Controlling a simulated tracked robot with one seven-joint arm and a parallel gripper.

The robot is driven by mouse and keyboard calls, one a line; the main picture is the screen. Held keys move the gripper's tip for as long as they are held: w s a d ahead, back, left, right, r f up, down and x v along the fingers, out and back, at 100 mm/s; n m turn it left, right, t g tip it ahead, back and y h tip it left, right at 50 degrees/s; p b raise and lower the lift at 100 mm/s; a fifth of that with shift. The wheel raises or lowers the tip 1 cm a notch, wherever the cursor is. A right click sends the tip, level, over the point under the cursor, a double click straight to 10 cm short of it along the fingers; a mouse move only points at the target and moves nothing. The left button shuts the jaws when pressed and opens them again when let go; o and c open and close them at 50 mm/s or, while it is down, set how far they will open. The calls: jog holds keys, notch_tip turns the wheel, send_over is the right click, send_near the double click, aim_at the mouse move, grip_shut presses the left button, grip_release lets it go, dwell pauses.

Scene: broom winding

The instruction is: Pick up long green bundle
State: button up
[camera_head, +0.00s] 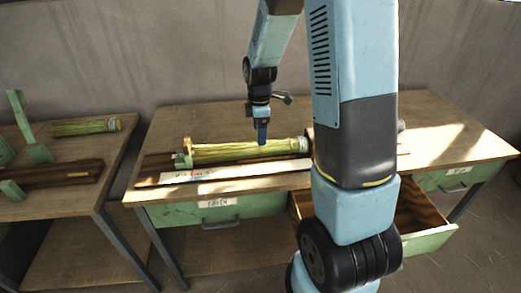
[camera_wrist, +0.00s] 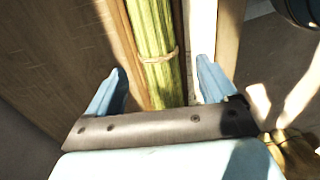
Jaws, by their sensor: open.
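The long green bundle (camera_head: 235,151) lies lengthwise on a wooden holder on the middle table, with a light tie near its right end. In the wrist view the bundle (camera_wrist: 151,40) runs from the top down between my two fingers, with a tan band around it. My gripper (camera_head: 262,134) is above the right half of the bundle, pointing down. In the wrist view my gripper (camera_wrist: 161,82) is open, one blue finger on each side of the bundle, with gaps on both sides. The bundle's lower part is hidden behind the gripper body.
A shorter green bundle (camera_head: 86,127) lies on the left table beside a dark wooden block (camera_head: 60,172) and green brackets. A white labelled strip (camera_head: 238,170) lies in front of the long bundle. A drawer (camera_head: 425,240) stands open below the table. The table's right side is mostly clear.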

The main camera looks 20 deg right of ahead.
aim_at(251, 150)
jog(key=shift+w+f, duration=0.2)
jog(key=shift+f, duration=3.05)
jog(key=shift+c, duration=0.3)
jog(key=c, duration=1.2)
jog(key=shift+r, duration=0.15)
